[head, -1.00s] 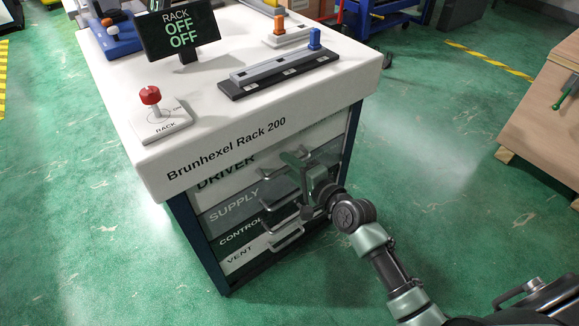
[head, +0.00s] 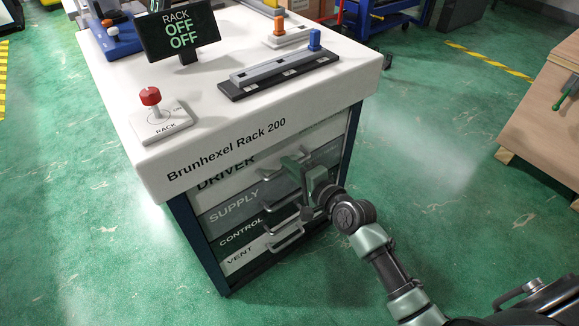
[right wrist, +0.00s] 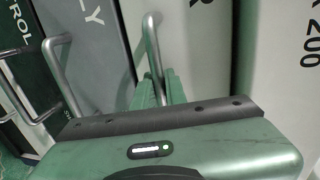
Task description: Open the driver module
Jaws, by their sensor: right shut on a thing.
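The driver module (head: 228,175) is the top panel in the front of the rack, just under the overhanging white top. Its front looks level with the rack. My right gripper (head: 298,167) is in front of the rack at the right side of this panel. In the right wrist view, the driver module (right wrist: 190,45) has a grey bar handle (right wrist: 151,42) that runs down between the fingers of my right gripper (right wrist: 157,90). The gripper is shut on this handle, and its body hides the lower end. My left gripper is not in view.
Below are the supply (head: 232,209), control (head: 240,233) and vent (head: 240,257) panels with protruding handles close under my gripper. A red knob (head: 150,97) and an "OFF OFF" display (head: 180,30) stand on top. A wooden crate (head: 540,125) stands right; green floor between is clear.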

